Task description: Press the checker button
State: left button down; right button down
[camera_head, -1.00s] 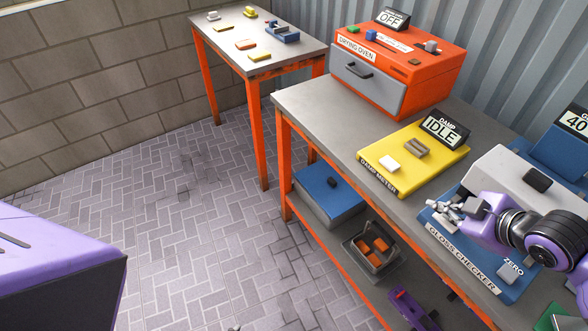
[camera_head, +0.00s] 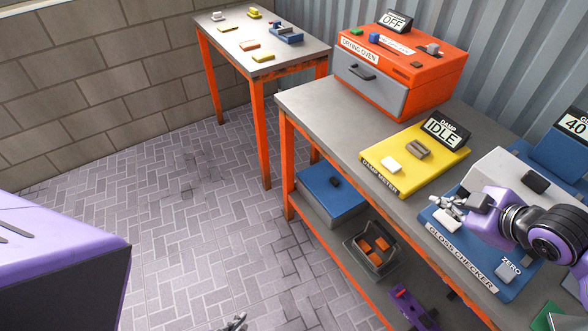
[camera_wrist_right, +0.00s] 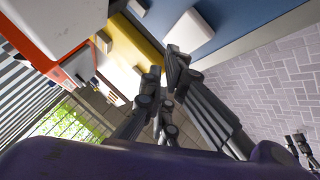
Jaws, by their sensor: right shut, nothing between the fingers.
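The gloss checker (camera_head: 462,258) is a blue base with a pale grey body, at the right of the head view. A grey square button (camera_head: 506,272) sits beside its ZERO label, and a dark block (camera_head: 536,180) is on the body. A white piece (camera_head: 452,214) lies on the base's left part. My right gripper (camera_head: 440,201) is shut and empty, just above and beside that piece; contact cannot be told. My left gripper (camera_head: 235,323) barely shows at the bottom edge.
The yellow damp meter (camera_head: 393,183) reads IDLE, left of the checker. The orange drying oven (camera_head: 435,70) reads OFF behind it. A blue box (camera_head: 325,200) and a dark bin (camera_head: 362,258) are on the lower shelf. A side table (camera_head: 285,68) stands far left; the floor between is clear.

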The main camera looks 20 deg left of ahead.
aim_at(440, 218)
pick_arm(q)
jog(key=shift+w, duration=0.1)
